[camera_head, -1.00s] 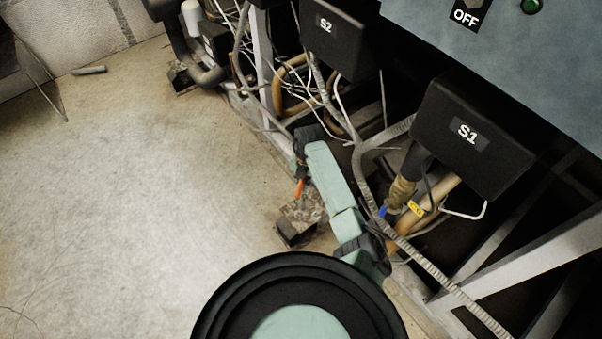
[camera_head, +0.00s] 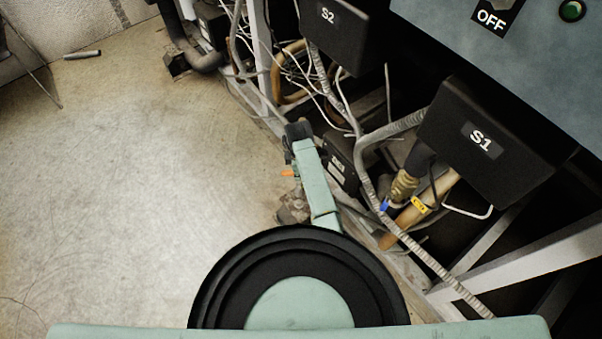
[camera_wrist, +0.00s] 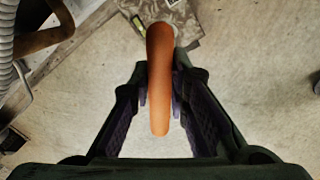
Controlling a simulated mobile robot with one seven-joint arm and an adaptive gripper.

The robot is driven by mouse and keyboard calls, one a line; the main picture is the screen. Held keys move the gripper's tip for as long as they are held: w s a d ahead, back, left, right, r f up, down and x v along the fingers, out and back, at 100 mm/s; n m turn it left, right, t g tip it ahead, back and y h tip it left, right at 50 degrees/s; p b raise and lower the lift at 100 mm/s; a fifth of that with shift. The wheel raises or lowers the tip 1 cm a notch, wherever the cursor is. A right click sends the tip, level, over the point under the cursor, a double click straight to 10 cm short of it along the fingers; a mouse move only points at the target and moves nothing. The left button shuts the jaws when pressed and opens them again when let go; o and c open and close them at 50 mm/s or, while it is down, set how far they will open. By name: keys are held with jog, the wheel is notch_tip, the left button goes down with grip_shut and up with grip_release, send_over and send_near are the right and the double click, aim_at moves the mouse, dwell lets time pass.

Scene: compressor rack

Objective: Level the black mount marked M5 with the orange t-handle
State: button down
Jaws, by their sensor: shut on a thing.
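In the wrist view the orange t-handle (camera_wrist: 160,85) runs lengthwise between the two dark fingers of my gripper (camera_wrist: 160,78), which is shut on it. Its far end lies over a mottled, worn plate (camera_wrist: 188,25) with a small yellow-green vial (camera_wrist: 138,22) beside it. In the head view a bit of the orange handle (camera_head: 288,173) shows left of my arm, above a worn mount (camera_head: 291,207) on the floor. My arm and base hide much of this mount, and no M5 mark can be read.
A rack frame with hoses and cables runs along the right. Black boxes marked S1 (camera_head: 478,142) and S2 (camera_head: 345,30) hang over it. A ribbed conduit (camera_head: 372,195) passes close to my arm. The concrete floor (camera_head: 130,190) at left is open.

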jog(key=n+b, duration=0.4)
jog(key=f+n+b, duration=0.1)
jog(key=n+b, duration=0.1)
jog(key=shift+w, duration=0.3)
jog(key=n+b, duration=0.4)
jog(key=n, duration=0.1)
jog(key=shift+w+a+y+b, duration=0.1)
jog(key=shift+w+y+b, duration=0.05)
jog(key=shift+y+b, duration=0.2)
jog(key=shift+a+n, duration=0.1)
jog(key=shift+n, duration=0.6)
jog(key=shift+f+b, duration=0.8)
jog(key=shift+f, duration=2.5)
jog(key=c, duration=2.1)
grip_release()
jog(key=shift+c, duration=0.2)
grip_shut()
jog(key=shift+r+m+p, duration=0.1)
jog(key=shift+m+p, duration=0.2)
jog(key=shift+p, duration=0.05)
